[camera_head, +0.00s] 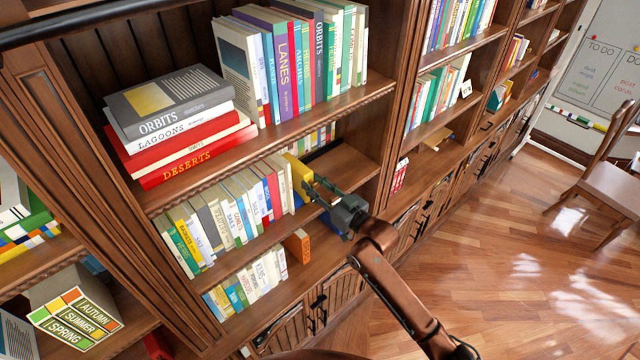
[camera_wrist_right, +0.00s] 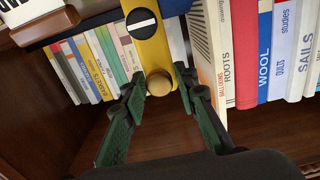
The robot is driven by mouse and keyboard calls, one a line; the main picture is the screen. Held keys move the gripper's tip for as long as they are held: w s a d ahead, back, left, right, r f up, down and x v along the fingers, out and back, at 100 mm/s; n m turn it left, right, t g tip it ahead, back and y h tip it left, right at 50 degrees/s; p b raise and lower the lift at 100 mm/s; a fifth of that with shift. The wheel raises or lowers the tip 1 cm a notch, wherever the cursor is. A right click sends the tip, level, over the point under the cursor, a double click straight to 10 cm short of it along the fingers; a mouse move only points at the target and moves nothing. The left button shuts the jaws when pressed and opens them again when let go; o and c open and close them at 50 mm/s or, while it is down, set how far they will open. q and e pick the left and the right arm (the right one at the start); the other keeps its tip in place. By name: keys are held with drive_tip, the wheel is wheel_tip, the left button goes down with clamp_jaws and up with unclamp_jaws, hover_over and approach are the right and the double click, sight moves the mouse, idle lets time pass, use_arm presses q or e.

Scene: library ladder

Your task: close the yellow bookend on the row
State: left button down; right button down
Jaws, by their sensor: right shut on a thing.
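The yellow bookend (camera_head: 298,175) stands upright on the middle shelf, at the right end of the row of books (camera_head: 240,208). In the right wrist view the bookend (camera_wrist_right: 152,42) has a black disc with a white bar and a round wooden knob. My right gripper (camera_head: 312,188) reaches in from the right. Its green-padded fingers (camera_wrist_right: 160,92) are on both sides of the knob, shut on the bookend. In that view the row (camera_wrist_right: 245,50) is to the right of the bookend. Whether bookend and row touch is hard to tell. My left gripper is not in view.
More books (camera_wrist_right: 98,62) show left of the bookend in the wrist view. The shelf above carries upright books and a flat stack (camera_head: 175,125). An orange block (camera_head: 297,245) ends the lower row. The middle shelf (camera_head: 350,165) is largely bare right of the bookend.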

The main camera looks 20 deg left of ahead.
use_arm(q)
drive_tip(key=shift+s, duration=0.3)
use_arm(e)
drive_tip(key=shift+s+a, duration=0.1)
drive_tip(key=shift+a, duration=0.05)
drive_tip(key=c, duration=1.7)
unclamp_jaws()
drive_tip(key=shift+s, duration=0.1)
drive_tip(key=shift+c, duration=0.2)
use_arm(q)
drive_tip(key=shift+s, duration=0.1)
use_arm(e)
drive_tip(key=shift+d, duration=0.25)
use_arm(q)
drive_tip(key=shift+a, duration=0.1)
use_arm(e)
drive_tip(key=v, duration=1.1)
drive_tip(key=shift+s+d, duration=0.15)
drive_tip(key=shift+d, duration=0.05)
